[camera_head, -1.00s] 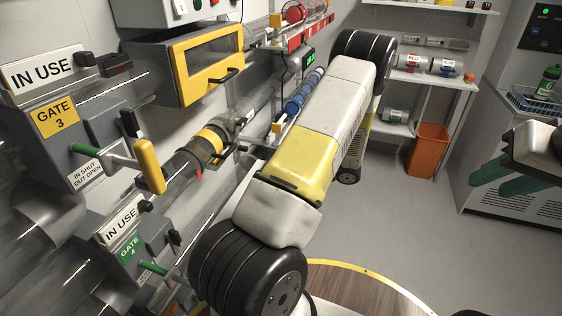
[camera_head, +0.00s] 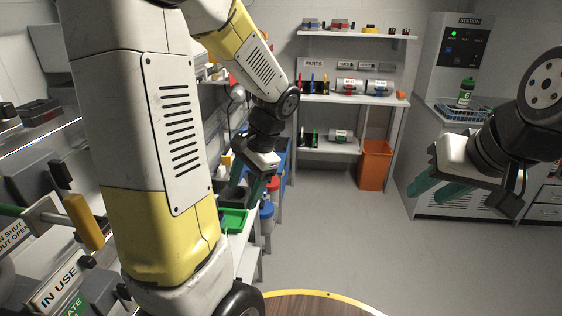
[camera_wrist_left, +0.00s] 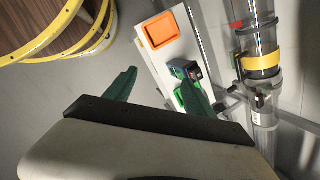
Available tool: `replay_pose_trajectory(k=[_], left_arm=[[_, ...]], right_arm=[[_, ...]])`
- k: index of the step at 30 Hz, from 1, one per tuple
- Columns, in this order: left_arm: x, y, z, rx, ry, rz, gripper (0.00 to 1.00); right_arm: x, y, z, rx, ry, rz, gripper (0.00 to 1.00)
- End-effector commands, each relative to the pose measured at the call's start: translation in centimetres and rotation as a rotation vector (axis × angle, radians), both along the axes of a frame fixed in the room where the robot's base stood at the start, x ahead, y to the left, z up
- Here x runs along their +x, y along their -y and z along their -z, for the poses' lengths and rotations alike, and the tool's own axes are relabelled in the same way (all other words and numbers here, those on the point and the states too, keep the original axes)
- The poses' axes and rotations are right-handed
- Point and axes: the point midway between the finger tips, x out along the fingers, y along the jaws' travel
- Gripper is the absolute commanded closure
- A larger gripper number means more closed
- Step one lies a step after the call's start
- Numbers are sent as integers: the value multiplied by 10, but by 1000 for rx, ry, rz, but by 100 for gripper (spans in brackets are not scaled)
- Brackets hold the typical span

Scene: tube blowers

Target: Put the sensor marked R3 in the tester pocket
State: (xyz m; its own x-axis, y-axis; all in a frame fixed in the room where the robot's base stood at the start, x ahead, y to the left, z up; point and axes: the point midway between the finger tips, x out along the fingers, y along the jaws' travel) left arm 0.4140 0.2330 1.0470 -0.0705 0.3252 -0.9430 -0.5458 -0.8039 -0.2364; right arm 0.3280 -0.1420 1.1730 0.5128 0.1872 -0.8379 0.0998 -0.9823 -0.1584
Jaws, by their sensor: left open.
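My left gripper (camera_head: 252,187) is open and points down over the narrow bench along the left wall. In the left wrist view, its green fingers (camera_wrist_left: 158,92) are spread apart with nothing seen between them. A green tray (camera_head: 233,220) lies on the bench just below it. A small dark device (camera_wrist_left: 186,70) and a bright green part show near the right finger in the wrist view. My right gripper (camera_head: 440,187) is open and empty at the right, in front of the grey station. I cannot make out the R3 mark or identify the tester pocket.
An orange bin (camera_head: 375,166) stands on the floor by the parts shelves (camera_head: 325,98), which hold several cylinders. A station cabinet (camera_head: 462,55) with a wire basket (camera_head: 462,112) is at the right. An orange tray (camera_wrist_left: 160,30) shows in the wrist view. The middle floor is clear.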

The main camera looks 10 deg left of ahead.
Motion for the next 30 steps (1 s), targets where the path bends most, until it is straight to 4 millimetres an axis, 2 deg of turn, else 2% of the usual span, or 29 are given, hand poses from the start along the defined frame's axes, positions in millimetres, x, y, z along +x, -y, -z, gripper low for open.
replay_pose_trajectory(k=[1,6,12,15,21,30], left_arm=[[-9,8,-15,-59,69,-46,37],[-35,38,-56,-257,270,-193,37],[-65,69,-98,-473,484,-335,37],[-75,80,-113,-553,561,-384,37],[-85,90,-126,-631,630,-428,37],[-86,91,-126,-636,634,-431,37]], right_arm=[[0,0,0,0,0,0,64],[0,0,0,0,0,0,64],[0,0,0,0,0,0,64],[0,0,0,0,0,0,64],[0,0,0,0,0,0,64],[0,0,0,0,0,0,64]])
